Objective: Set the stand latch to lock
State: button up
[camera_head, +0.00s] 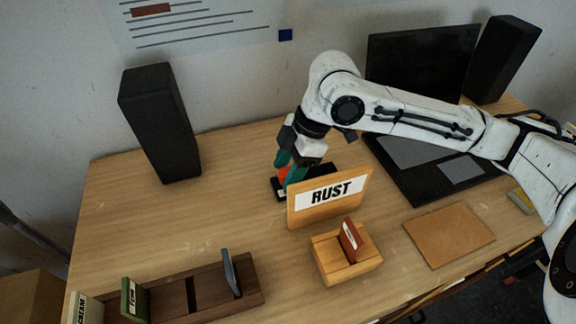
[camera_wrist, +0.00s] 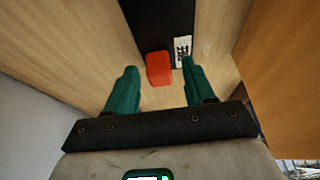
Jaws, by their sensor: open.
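The stand latch shows in the wrist view as a red lever (camera_wrist: 159,68) on a black base (camera_wrist: 160,22). A white label (camera_wrist: 182,52) with dark lettering, too small to read, lies at its right. In the head view a bit of orange-red (camera_head: 283,175) and the black base (camera_head: 277,184) show behind the RUST sign, partly hidden by my gripper. My gripper (camera_head: 290,169) points down over the base with its teal fingers open. In the wrist view the lever lies between the fingertips, with a gap on both sides; I cannot tell whether anything touches.
The upright wooden RUST sign (camera_head: 330,196) stands close in front of my gripper. A wooden block with a red card (camera_head: 349,240) is nearer. A dark slotted rack (camera_head: 208,287) is at front left. A laptop (camera_head: 405,152), speakers (camera_head: 160,125) and a brown board (camera_head: 449,235) surround.

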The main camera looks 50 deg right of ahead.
jog(key=shift+c, duration=0.5)
grip_shut()
